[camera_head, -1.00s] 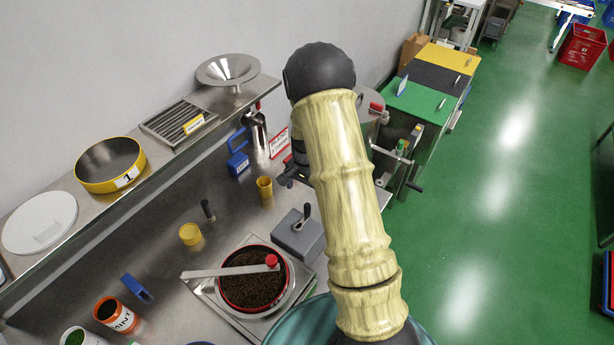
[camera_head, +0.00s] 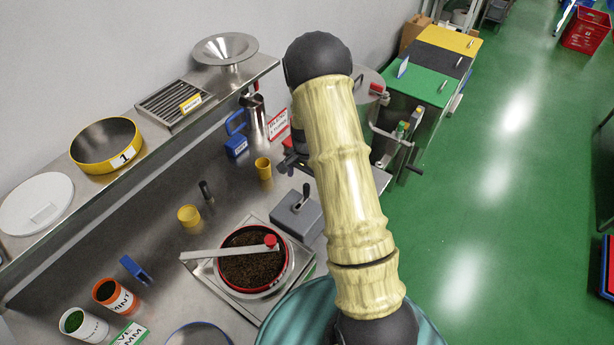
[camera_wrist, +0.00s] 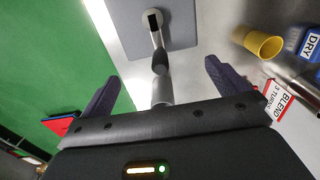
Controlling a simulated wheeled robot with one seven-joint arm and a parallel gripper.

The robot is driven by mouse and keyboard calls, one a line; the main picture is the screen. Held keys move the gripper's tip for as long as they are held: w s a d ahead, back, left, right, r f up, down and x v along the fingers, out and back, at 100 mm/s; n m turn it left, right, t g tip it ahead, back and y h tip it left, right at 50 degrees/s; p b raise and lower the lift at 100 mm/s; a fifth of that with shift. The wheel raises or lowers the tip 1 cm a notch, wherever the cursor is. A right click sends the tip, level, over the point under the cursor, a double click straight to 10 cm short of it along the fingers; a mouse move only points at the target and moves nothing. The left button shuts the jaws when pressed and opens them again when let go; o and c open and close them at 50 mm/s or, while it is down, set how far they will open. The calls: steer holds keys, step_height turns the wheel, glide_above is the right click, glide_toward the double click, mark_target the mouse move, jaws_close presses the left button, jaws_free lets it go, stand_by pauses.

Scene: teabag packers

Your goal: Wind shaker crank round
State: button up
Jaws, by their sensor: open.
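A grey box (camera_head: 293,219) on the bench carries a crank with a silver arm and an upright black handle (camera_head: 305,193). In the wrist view the crank arm (camera_wrist: 156,38) and its black grip (camera_wrist: 160,62) lie ahead of my gripper (camera_wrist: 162,72), between the lines of its two dark fingers. My gripper is open and appears to hold nothing. A short grey cylinder (camera_wrist: 162,90) shows close to the palm; I cannot tell what it belongs to. In the head view my arm hides most of the gripper.
A red-rimmed pan of tea (camera_head: 250,271) with a red-knobbed bar stands nearer. A yellow cup (camera_head: 263,168), a blue DRY block (camera_head: 236,147) and a BLEND sign (camera_head: 277,124) stand behind. Another crank handle (camera_head: 414,169) juts from a machine right of my arm. Green floor lies open right.

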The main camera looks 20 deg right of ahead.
mark_target(307, 192)
steer(key=shift+f+b, duration=1.85)
steer(key=shift+f, duration=1.35)
steer(key=shift+c, duration=0.4)
steer(key=c, duration=1.9)
steer(key=shift+s, duration=0.1)
